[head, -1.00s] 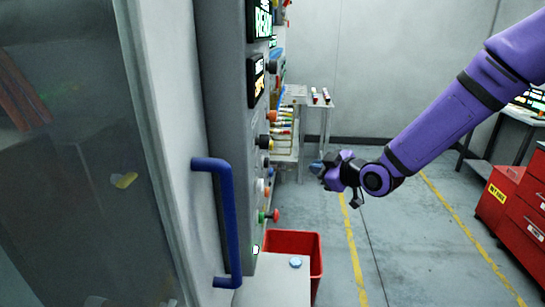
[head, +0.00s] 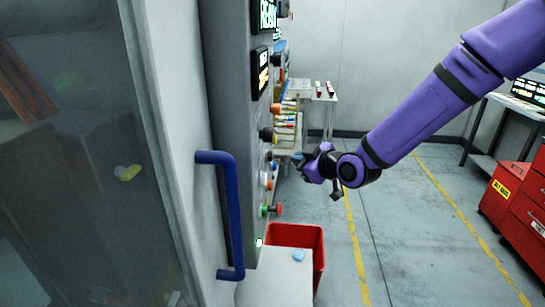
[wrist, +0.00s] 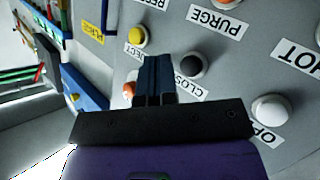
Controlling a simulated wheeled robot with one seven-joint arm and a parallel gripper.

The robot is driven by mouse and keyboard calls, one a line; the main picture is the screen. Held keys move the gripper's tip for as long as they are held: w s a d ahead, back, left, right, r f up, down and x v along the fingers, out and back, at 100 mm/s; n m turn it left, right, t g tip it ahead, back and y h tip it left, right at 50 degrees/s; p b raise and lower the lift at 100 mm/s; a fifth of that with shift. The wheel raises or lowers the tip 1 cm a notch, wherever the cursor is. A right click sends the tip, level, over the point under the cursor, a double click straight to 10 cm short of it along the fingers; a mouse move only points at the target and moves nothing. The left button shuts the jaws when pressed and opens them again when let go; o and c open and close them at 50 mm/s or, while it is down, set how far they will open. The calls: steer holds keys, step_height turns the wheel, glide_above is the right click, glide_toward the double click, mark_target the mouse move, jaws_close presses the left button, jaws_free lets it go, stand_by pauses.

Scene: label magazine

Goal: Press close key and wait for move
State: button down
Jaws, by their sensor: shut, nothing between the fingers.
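The close key is a black round button (wrist: 193,67) on the grey panel in the wrist view. A white label reading CLOSE (wrist: 190,90), upside down here, lies beside it and is partly covered by my fingers. My gripper (wrist: 157,62) is shut and empty, its fingertips left of the black button in that picture. I cannot tell whether they touch the panel. In the head view my gripper (head: 301,163) is right of the machine's button panel, with a visible gap to it. Which side-on button there is the close key is unclear.
Neighbouring buttons are yellow (wrist: 137,36), orange (wrist: 129,90) and white (wrist: 270,108). In the head view, a blue door handle (head: 230,215) sticks out at the machine's front. A red bin (head: 305,240) stands below.

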mark_target(270, 156)
steer(key=shift+a, duration=1.55)
steer(key=shift+a, duration=0.1)
stand_by(0.8)
steer(key=shift+a, duration=0.3)
